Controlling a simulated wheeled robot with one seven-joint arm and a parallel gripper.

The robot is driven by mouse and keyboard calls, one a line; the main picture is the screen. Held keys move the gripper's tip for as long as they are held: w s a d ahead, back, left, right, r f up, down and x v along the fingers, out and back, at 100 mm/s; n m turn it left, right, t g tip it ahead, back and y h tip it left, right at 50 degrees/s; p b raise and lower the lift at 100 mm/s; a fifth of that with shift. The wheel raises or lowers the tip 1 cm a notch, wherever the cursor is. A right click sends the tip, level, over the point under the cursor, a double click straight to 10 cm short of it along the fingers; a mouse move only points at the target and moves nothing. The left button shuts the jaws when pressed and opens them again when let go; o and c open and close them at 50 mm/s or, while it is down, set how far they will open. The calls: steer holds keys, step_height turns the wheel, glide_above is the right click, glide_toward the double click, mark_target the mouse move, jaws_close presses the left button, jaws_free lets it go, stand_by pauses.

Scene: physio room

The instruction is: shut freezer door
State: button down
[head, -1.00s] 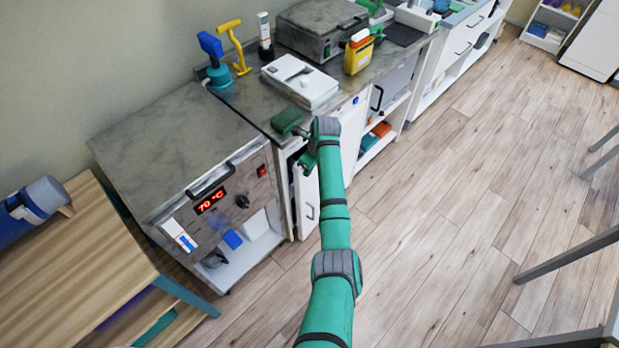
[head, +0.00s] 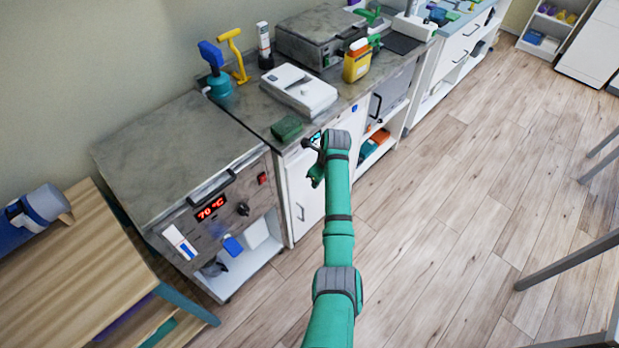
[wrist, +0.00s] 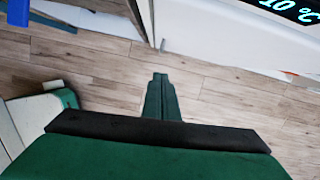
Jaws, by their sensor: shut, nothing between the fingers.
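The freezer is the white under-counter unit with a small lit display (head: 314,137). Its white door (head: 304,185), with a grey handle at the lower left, appears flush with the front in the head view; my arm hides its right part. In the wrist view the white door (wrist: 225,40) spans the top. My gripper (head: 316,176) is in front of the door, its fingers pointing down, and holds nothing. In the wrist view its fingers (wrist: 160,80) are together above the floor, apart from the door. Contact elsewhere cannot be told.
A heated unit (head: 210,215) reading 70 °C stands left of the freezer. The counter (head: 250,112) above bears a green block (head: 288,128), a white device (head: 298,90) and a yellow container (head: 357,62).

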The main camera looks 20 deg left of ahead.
steer(key=shift+s+v, duration=0.2)
steer(key=shift+v, duration=4.65)
steer(key=s+d+f+n+t+y, duration=0.1)
steer(key=s+f+n+t, duration=0.1)
steer(key=s+f, duration=0.35)
steer(key=s+f+n+t, duration=0.1)
steer(key=s+f+n, duration=0.15)
steer(key=f, duration=0.65)
steer(key=s+d+f+n+t, duration=0.2)
steer(key=s+d+f, duration=0.1)
steer(key=s, duration=0.4)
steer(key=s+d+f+n+t, duration=0.2)
steer(key=s+d+n, duration=0.15)
steer(key=s, duration=0.35)
steer(key=s+d+r+n+t+h, duration=0.15)
steer(key=s+d+r, duration=0.25)
steer(key=s, duration=0.4)
steer(key=s+d+r+n+t+h, duration=0.1)
steer(key=s+d+r+n+t, duration=0.25)
steer(key=s, duration=0.35)
steer(key=s+d+r+n+t, duration=0.1)
steer(key=s+d+r+n, duration=0.1)
steer(key=s+r, duration=0.3)
steer(key=s+d+r+n+t+h, duration=0.1)
steer(key=s+r+n, duration=0.3)
steer(key=r, duration=0.8)
steer(key=shift+s+d+n+t, duration=0.3)
steer(key=shift+s+d, duration=0.4)
steer(key=shift+s, duration=0.2)
